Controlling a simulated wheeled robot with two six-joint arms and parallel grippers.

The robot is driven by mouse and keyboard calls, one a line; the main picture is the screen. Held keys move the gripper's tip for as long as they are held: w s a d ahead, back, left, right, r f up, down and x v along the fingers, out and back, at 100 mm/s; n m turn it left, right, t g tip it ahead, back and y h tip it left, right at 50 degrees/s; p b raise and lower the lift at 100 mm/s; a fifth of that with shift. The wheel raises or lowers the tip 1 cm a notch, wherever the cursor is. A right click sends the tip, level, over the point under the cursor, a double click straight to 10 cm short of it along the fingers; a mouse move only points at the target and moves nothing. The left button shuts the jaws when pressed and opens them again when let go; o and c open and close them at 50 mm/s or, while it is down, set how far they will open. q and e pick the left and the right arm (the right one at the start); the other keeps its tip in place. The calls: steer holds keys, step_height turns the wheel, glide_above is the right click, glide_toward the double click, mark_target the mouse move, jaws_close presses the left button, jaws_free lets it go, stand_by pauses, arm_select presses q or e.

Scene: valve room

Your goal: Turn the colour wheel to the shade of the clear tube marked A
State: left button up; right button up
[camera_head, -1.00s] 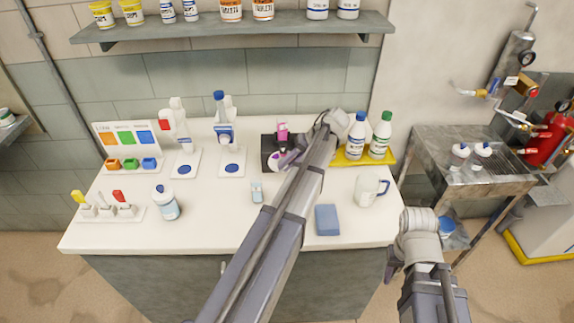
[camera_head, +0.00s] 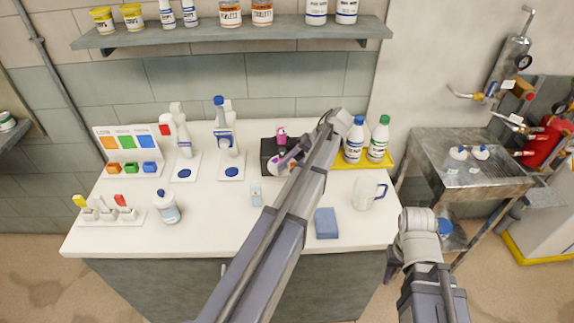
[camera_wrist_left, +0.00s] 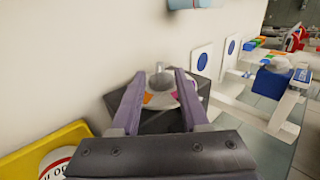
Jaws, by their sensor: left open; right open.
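The colour wheel (camera_wrist_left: 160,98) is a pale disc with orange and magenta patches and a grey central knob, on a dark box (camera_head: 269,147) at the back of the counter. A pink piece (camera_head: 281,134) stands behind it. My left gripper (camera_head: 287,160) is at the wheel; in the left wrist view its open fingers (camera_wrist_left: 160,84) lie either side of the knob, contact unclear. A small clear tube (camera_head: 256,194) with a pale blue tint stands in front of the box; its marking is unreadable. My right gripper (camera_head: 393,270) is low beside the counter's right front edge, partly hidden by its arm.
A yellow tray (camera_head: 351,167) with two white bottles stands right of the wheel. Dispensers, a colour chart (camera_head: 131,141) and a bottle (camera_head: 167,207) stand left. The front middle of the counter is clear.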

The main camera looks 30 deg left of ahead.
arm_select(q)
steer(key=p+v, duration=0.3)
steer(key=v, duration=0.2)
steer(key=shift+w+d+r+p, duration=0.1)
steer(key=shift+d+r+p, duration=0.05)
steer(key=shift+r+p, duration=0.25)
steer(key=shift+f, duration=0.1)
steer(key=shift+d, duration=0.15)
steer(key=s+d+f+m, duration=0.1)
steer(key=s+d, duration=0.2)
steer(key=d, duration=0.1)
steer(key=s+d+f+m+t+h, duration=0.1)
steer(key=s+d+m, duration=0.1)
steer(key=s+d, duration=0.1)
steer(key=s+d+f+m+t+h, duration=0.1)
steer(key=s+d+m, duration=0.1)
steer(key=d, duration=0.4)
steer(key=shift+s, duration=0.7)
steer(key=s+d+f+m+t+h, duration=0.2)
steer(key=s+d+m, duration=0.3)
steer(key=s+d, duration=0.6)
steer(key=shift+s+d+h, duration=0.2)
steer(key=shift+d+h, duration=0.6)
